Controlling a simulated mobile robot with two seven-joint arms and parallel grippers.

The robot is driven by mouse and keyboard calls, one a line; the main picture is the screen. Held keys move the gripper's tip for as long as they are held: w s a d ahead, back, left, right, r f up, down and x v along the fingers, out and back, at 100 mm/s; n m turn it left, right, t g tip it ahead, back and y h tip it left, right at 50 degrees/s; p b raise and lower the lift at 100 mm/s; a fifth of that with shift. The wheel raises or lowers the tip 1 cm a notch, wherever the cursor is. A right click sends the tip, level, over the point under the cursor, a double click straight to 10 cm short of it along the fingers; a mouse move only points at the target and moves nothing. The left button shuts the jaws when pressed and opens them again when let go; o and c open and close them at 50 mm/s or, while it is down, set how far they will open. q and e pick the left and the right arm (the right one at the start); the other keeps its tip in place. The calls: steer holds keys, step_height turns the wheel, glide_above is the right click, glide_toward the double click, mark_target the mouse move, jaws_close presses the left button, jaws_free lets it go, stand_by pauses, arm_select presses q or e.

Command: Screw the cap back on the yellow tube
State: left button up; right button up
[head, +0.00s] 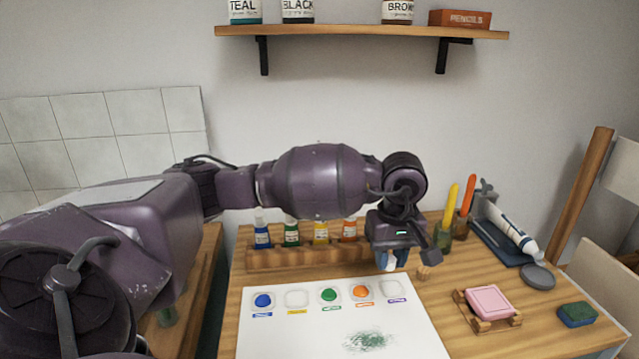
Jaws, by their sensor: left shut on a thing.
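The yellow tube (320,234) stands upright in the wooden rack (290,257) at the back of the table, between the green tube (291,234) and the orange tube (348,232). Its top is close under my arm, and I cannot tell whether a cap is on it. My left gripper (393,260) points down to the right of the tubes, at the right end of the rack. It is shut on a small white thing (388,262), mostly hidden by the fingers; I cannot tell whether it is the cap. My right gripper is not in view.
A blue tube (262,234) stands at the rack's left. A paper palette (310,330) with paint dabs lies in front.

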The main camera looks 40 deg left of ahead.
arm_select(q)
steer(key=w+a+r+n, duration=0.1)
steer(key=w+a+n, duration=0.1)
steer(key=a+n, duration=0.6)
steer(key=w+a+r+n, duration=0.1)
steer(key=w+a+n, duration=0.1)
steer(key=a+n, duration=0.6)
steer(key=w+a+r+n, duration=0.2)
steer(key=a+n, duration=0.6)
steer(key=n, duration=0.9)
steer(key=shift+w, duration=0.3)
steer(key=shift+f+b, duration=0.45)
steer(key=shift+f, duration=0.25)
steer(key=shift+f+b, duration=0.35)
steer(key=shift+f, duration=1)
steer(key=shift+f+b, duration=0.3)
steer(key=shift+f, duration=0.2)
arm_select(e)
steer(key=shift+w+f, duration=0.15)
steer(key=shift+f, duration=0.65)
